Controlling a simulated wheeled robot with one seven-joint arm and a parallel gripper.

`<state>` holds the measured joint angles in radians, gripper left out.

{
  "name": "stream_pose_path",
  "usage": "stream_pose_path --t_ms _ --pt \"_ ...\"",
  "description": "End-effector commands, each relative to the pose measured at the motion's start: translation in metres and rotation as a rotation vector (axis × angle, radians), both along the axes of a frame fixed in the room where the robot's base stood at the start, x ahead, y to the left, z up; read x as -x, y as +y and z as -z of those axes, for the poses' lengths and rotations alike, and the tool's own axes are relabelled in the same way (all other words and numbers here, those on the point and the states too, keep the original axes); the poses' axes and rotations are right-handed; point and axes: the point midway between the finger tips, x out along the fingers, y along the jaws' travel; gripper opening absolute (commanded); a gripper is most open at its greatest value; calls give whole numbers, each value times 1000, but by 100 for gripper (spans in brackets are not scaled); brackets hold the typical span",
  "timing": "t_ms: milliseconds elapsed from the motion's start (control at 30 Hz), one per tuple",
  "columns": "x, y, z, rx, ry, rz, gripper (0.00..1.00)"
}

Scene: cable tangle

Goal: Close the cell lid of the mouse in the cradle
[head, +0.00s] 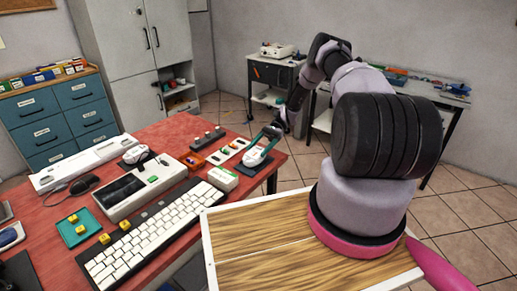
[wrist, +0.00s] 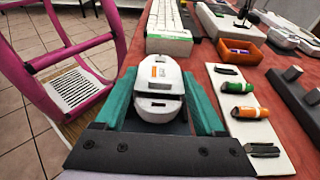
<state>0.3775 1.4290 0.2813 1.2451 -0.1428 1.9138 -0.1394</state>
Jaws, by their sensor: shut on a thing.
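A white mouse (wrist: 158,90) with an orange label sits between the teal fingers of my gripper (wrist: 160,82) in the wrist view. A dark slot runs across the mouse, below the label; I cannot tell whether this is the lid's gap. In the head view the mouse (head: 256,156) sits at the table's right edge, over a dark base (head: 262,170) that looks like the cradle. My gripper (head: 262,146) reaches down onto it from the right and is shut on the mouse. The fingers cover the mouse's sides.
A white strip (wrist: 251,126) with several cells lies beside the mouse, with an orange bin (wrist: 236,52) beyond it. Another white mouse (head: 136,154) sits further left on the red table.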

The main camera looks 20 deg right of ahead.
Motion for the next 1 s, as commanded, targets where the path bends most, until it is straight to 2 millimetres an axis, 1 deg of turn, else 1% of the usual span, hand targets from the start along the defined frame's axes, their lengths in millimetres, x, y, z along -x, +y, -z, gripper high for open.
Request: stream_pose_path --t_ms 333,367,400,433,633,733,867,1000 --pt "1 0 1 -1 2 -2 16" --pt "1 0 1 -1 2 -2 83" --pt "1 0 1 -1 2 -2 98" --pt "1 0 1 -1 2 -2 100" --pt "0 0 0 -1 2 -1 100" --pt "-3 -4 -1 0 2 -1 100" --pt "-13 -18 -5 0 1 1 100" --pt "-31 -42 -12 0 -1 2 100"
